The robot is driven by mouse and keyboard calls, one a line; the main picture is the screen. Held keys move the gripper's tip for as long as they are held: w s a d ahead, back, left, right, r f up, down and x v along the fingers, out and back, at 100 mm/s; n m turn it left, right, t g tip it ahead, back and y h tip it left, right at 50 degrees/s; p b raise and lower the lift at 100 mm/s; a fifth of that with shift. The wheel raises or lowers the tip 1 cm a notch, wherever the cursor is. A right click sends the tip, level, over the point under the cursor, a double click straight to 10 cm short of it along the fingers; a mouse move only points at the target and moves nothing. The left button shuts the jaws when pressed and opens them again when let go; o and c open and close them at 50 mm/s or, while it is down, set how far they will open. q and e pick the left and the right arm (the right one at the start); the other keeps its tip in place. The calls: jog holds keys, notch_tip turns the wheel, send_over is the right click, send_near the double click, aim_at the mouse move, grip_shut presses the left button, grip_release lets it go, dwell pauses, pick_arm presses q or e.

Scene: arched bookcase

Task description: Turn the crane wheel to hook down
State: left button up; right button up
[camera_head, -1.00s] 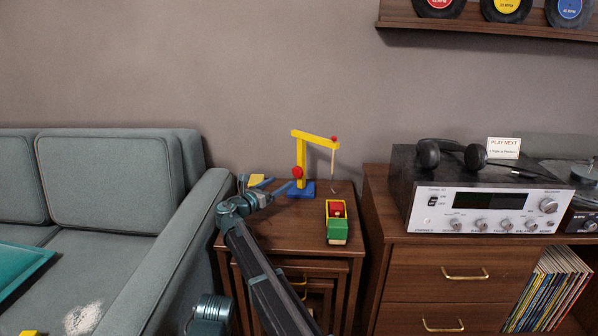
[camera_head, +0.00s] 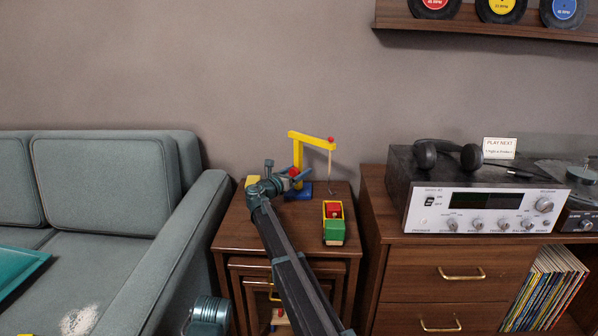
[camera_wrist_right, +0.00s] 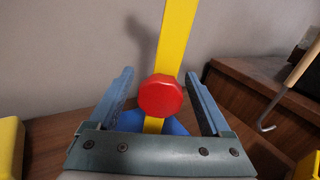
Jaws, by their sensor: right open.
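The toy crane (camera_head: 311,137) stands on the small wooden side table, with a yellow post and arm and a blue base (camera_head: 304,191). Its red wheel (camera_head: 294,172) is on the post, partly hidden by my gripper in the head view. In the right wrist view the wheel (camera_wrist_right: 160,95) sits between the open fingers of my right gripper (camera_wrist_right: 160,88), apart from both. The crane's hook (camera_wrist_right: 266,122) hangs from a cord at the right; in the head view it hangs just above the toy truck (camera_head: 333,222). My left gripper is not in view.
The green and yellow truck carries a red block. A yellow block (camera_head: 252,181) lies left of the crane. The sofa arm (camera_head: 180,240) borders the table on the left. A cabinet (camera_head: 440,265) with a stereo receiver (camera_head: 480,208) stands at the right.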

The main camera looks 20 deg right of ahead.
jog(key=shift+w+d, duration=0.25)
jog(key=shift+d, duration=0.05)
grip_shut()
jog(key=shift+m, duration=1.5)
grip_release()
jog(key=v, duration=1.4)
jog(key=shift+f+b, duration=0.1)
jog(key=shift+b, duration=0.25)
